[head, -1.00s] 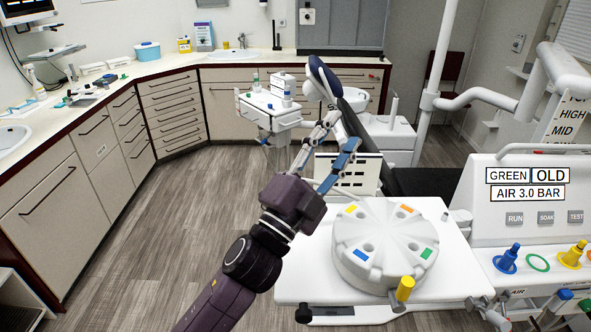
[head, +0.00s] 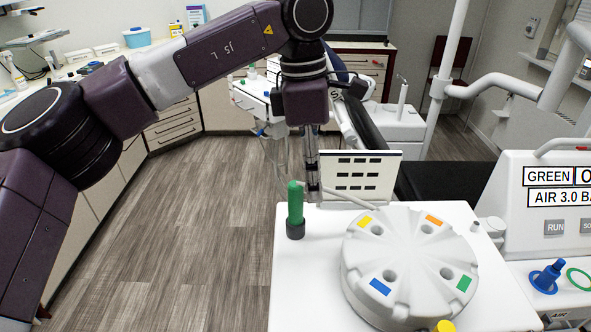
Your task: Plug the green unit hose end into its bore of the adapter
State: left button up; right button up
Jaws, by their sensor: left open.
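The green hose end (head: 296,203) stands upright in a dark collar at the back left corner of the white tabletop. The adapter (head: 350,283) is a white round block on that tabletop, with several bores and blue, yellow, orange and green marks. The bore (head: 447,273) beside the green mark (head: 464,283) looks empty. My left gripper (head: 313,188) points down, open, just right of and apparently behind the green hose end; I see no contact. Its fingers are seen nearly edge-on. My right gripper is out of view.
A white slotted panel (head: 356,175) stands behind the tabletop, close to my left gripper. A yellow hose end (head: 445,326) shows at the bottom edge. The control unit with the GREEN label (head: 548,176) stands at the right. The tabletop (head: 305,290) left of the adapter is clear.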

aim_at(296, 184)
pick_arm(q)
jog(key=shift+n+t+y, duration=0.3)
jog(key=shift+t+y, duration=0.1)
jog(key=shift+y, duration=0.4)
jog(key=a, duration=0.1)
jog(key=w+a+r, duration=0.1)
jog(key=a+r, duration=0.1)
jog(key=shift+w+a, duration=0.35)
jog(key=shift+a, duration=0.05)
jog(key=shift+s+d+f+b, duration=0.1)
jog(key=shift+d+f+b, duration=0.1)
jog(key=shift+f+b, duration=0.9)
jog(key=shift+f, duration=0.3)
jog(key=shift+s+d+f, duration=0.15)
jog(key=shift+s+f, duration=0.05)
jog(key=shift+f, duration=0.2)
jog(key=shift+f+p, duration=0.8)
jog(key=shift+f, duration=2.65)
grip_shut()
jog(key=shift+r+p, duration=1.45)
jog(key=shift+r, duration=0.9)
